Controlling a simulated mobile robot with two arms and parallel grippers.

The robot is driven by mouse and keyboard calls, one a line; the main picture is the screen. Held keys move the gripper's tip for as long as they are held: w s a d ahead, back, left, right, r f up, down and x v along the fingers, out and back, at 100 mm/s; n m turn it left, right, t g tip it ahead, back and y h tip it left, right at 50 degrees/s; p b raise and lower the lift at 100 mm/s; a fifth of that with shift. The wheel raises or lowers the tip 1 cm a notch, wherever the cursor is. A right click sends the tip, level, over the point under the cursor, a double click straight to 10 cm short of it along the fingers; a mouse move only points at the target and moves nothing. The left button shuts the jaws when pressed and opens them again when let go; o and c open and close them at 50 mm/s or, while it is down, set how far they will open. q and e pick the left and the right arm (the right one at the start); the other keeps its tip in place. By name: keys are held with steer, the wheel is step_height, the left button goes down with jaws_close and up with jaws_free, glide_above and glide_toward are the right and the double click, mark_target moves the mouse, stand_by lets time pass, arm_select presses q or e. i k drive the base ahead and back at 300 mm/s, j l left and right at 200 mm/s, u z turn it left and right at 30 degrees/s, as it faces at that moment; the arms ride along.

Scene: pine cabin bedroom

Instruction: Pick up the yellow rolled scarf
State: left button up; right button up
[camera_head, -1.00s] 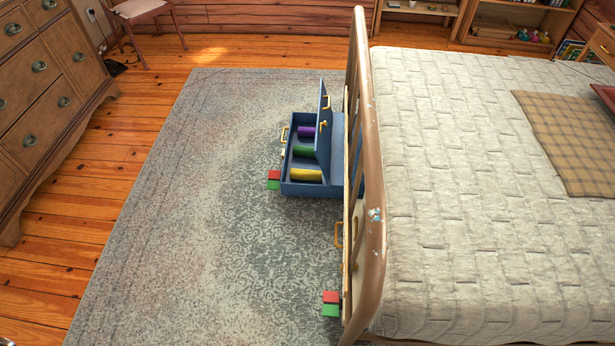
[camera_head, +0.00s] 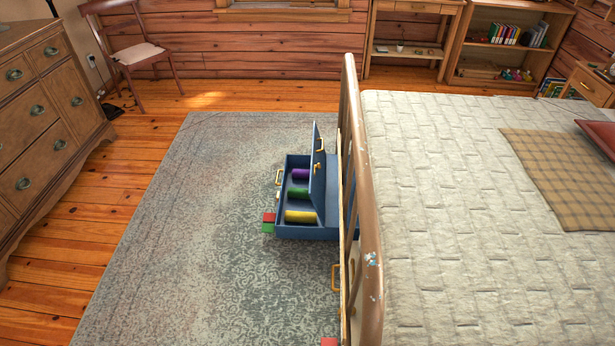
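The yellow rolled scarf (camera_head: 300,216) lies in the near end of an open blue box (camera_head: 308,233) on the rug. A green roll (camera_head: 298,194) and a purple roll (camera_head: 300,174) lie behind it in the same box. The box's blue lid (camera_head: 317,170) stands up on the right side of the rolls. The box's right part is hidden behind the bed's footboard. Neither of my grippers shows in the head view.
The wooden footboard (camera_head: 361,205) and the bed (camera_head: 440,200) stand right of the box. Red and green blocks (camera_head: 268,222) sit at the box's left corner. The rug (camera_head: 190,240) is clear to the left, up to a wooden dresser (camera_head: 45,130).

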mark_target(290, 217)
steer(key=j+u, duration=0.1)
steer(key=u, duration=0.2)
steer(key=j+u, duration=0.15)
steer(key=u, duration=0.2)
steer(key=i+j, duration=0.25)
steer(key=j, duration=0.2)
steer(key=i+j, duration=0.25)
steer(key=j, duration=0.15)
steer(key=i+j, duration=0.25)
steer(key=j, duration=0.2)
steer(key=i+j+u, duration=0.1)
steer(key=i, duration=0.65)
steer(key=i+j+u, duration=0.15)
steer(key=i, duration=0.6)
steer(key=i+z, duration=0.4)
steer(key=i+j+z, duration=0.25)
steer(key=i+z, duration=0.15)
steer(key=i, duration=0.1)
